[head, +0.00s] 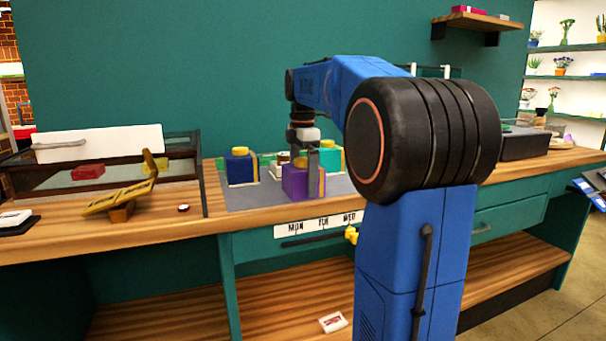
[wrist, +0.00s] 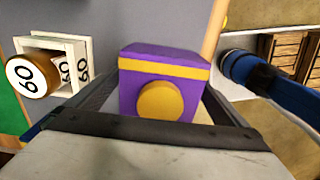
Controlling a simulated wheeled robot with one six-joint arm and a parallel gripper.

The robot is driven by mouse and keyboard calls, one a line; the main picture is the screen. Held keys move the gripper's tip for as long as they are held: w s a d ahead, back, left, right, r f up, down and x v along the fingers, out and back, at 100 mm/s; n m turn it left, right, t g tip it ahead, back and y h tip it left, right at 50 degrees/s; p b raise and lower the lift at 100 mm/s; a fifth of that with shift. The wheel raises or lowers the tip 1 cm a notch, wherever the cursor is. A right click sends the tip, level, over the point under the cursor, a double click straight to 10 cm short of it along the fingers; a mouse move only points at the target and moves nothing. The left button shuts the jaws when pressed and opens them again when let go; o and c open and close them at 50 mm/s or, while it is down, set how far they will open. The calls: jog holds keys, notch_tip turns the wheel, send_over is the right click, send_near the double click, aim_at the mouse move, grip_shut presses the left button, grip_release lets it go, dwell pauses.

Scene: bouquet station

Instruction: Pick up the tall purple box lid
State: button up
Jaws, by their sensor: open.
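The purple box (head: 296,184) stands on a grey mat on the counter, with a yellow band near its edge. In the wrist view the purple box (wrist: 135,84) shows a round yellow knob (wrist: 160,101) and a yellow band, and lies between my gripper's fingers. My gripper (head: 304,158) is open, pointing down right at the purple box in the head view. Its fingers (wrist: 160,105) show on both sides of the box in the wrist view. I cannot tell whether they touch it. The seam between lid and box is not clear.
A dark blue box (head: 241,169) with a yellow knob stands left of the purple one; a teal box (head: 329,158) stands behind it. A white block marked 60 (wrist: 66,58) is close by. The mat's front (head: 245,200) is free.

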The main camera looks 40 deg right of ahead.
jog(key=shift+f, duration=0.55)
jog(key=c, duration=1.1)
